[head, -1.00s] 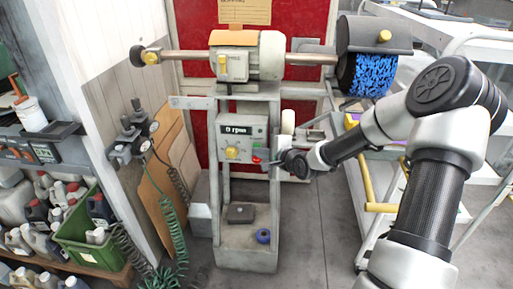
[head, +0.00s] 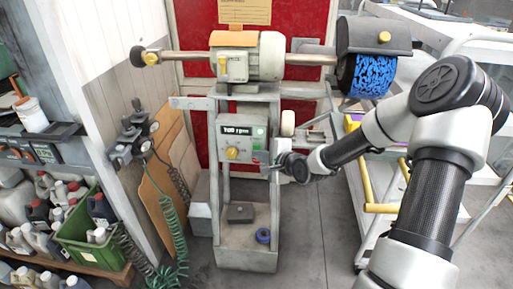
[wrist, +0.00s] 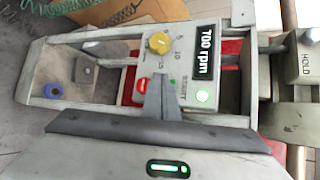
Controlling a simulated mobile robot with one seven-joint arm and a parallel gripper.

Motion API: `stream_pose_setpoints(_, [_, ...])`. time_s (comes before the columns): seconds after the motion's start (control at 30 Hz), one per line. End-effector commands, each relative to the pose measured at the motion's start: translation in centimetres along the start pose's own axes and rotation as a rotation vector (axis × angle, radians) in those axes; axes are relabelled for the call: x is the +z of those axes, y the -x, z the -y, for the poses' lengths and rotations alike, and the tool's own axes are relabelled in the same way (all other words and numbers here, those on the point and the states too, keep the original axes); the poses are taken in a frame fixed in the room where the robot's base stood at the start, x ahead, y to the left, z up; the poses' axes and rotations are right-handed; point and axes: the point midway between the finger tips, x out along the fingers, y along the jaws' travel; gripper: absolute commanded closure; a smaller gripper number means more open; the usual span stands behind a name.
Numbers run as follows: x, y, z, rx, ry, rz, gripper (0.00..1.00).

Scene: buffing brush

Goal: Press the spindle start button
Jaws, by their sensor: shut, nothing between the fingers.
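In the wrist view the display (wrist: 206,65) reads 700 rpm and the lamp (wrist: 203,97) glows. A small green spot beside the START label, apparently the start button (wrist: 172,82), is partly hidden by my fingers. My gripper (head: 268,164) is shut and empty at the panel's lower right. In the wrist view its fingertips (wrist: 158,82) overlap the panel close to that button; contact cannot be told.
The blue buffing brush (head: 367,76) is on the machine's right shaft end, above my forearm. A white cart frame (head: 393,175) stands at right. Green coiled hose (head: 172,225) and a bottle crate (head: 88,245) are at left. Floor in front of the stand is clear.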

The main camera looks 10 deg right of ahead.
Motion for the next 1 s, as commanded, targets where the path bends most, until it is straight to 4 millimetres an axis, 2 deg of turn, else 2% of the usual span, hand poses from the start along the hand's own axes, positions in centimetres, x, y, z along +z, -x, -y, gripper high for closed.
stream_pose_setpoints(0.27, [0.1,0.1,-0.1,0.0,0.0,0.0,1.0])
stream_pose_setpoints(0.73, [2.2,3.1,-2.2,0.001,-0.001,0.0,1.0])
stream_pose_setpoints(1.0, [2.5,3.5,-2.6,0.0,-0.001,-0.001,1.0])
